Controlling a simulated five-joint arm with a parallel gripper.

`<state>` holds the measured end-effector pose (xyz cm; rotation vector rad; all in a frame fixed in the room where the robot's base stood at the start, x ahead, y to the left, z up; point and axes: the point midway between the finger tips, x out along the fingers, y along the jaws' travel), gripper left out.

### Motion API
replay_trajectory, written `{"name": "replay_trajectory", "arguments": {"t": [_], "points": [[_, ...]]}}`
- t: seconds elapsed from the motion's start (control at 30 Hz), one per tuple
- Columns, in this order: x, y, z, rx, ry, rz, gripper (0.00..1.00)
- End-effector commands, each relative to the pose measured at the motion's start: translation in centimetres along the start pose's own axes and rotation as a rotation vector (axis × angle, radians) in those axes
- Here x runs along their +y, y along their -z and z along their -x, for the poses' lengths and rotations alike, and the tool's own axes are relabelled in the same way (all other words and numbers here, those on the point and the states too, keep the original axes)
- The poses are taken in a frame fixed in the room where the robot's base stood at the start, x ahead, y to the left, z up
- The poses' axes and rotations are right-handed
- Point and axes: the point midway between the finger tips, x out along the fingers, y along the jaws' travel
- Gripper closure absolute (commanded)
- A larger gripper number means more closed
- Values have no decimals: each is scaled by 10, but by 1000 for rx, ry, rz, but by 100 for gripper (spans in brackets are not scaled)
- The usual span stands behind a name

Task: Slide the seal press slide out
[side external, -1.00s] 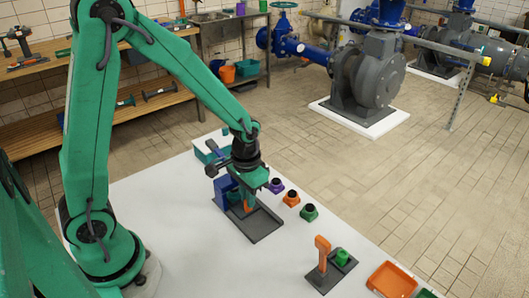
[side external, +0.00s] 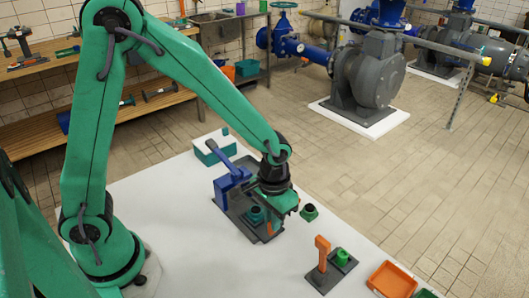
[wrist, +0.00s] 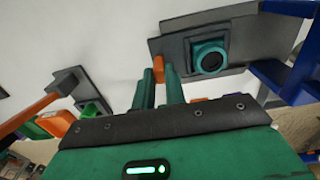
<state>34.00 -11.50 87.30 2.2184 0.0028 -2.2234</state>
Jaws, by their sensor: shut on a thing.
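The seal press has a blue frame and lever (side external: 230,178) on a dark grey base (side external: 236,219). Its slide, a grey plate in the wrist view (wrist: 180,48), stands out from under the blue frame (wrist: 285,82) and carries a teal ring-shaped part (wrist: 209,57). That part also shows in the side view (side external: 256,213). My gripper (wrist: 159,82) is shut on the slide's orange handle (wrist: 158,63) at the plate's outer end. In the side view my gripper (side external: 272,212) hides most of the handle.
A fixture with an orange lever (side external: 322,252) and green piece (side external: 341,257), and an orange tray (side external: 392,279), are at the front right. A teal-and-white box (side external: 214,151) stands behind the press.

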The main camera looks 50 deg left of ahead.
Motion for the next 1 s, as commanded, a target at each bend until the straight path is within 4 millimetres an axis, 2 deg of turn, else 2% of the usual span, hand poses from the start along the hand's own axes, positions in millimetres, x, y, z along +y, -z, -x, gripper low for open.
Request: {"name": "replay_trajectory", "arguments": {"t": [0.3, 0.33, 0.37, 0.77, 1.0], "points": [[6, 2, 2, 11, -4, -6, 100], [6, 2, 2, 11, -4, -6, 84], [6, 2, 2, 11, -4, -6, 78], [4, 1, 1, 6, -2, -3, 78], [4, 2, 12, 8, -3, -3, 78]]}}
